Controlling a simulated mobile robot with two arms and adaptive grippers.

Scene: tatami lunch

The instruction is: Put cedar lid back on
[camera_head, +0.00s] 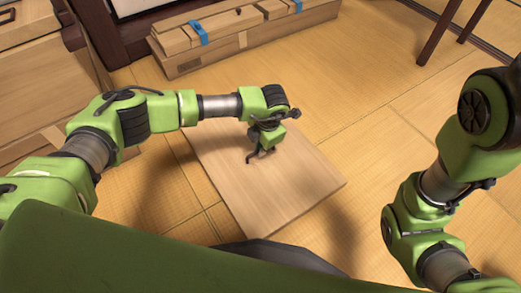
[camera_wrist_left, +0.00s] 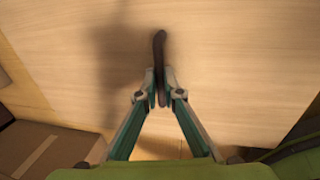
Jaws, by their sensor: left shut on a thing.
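The cedar lid (camera_head: 290,190) is a broad, thin, pale wood panel in the middle of the head view. A short dark handle (camera_head: 252,158) stands on its top face. My left gripper (camera_head: 258,149) is over the panel and shut on this handle. In the left wrist view, the fingertips (camera_wrist_left: 160,92) close on the dark handle (camera_wrist_left: 159,45), and the lid (camera_wrist_left: 230,65) fills most of the picture. I cannot tell whether the lid touches the floor. What lies under it is hidden. My right gripper is out of view.
A long wooden chest (camera_head: 240,40) with blue clasps stands at the back. A wooden cabinet (camera_head: 45,80) is at the left, and dark furniture legs (camera_head: 438,32) are at the upper right. The tatami floor (camera_head: 385,130) is clear to the right of the lid.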

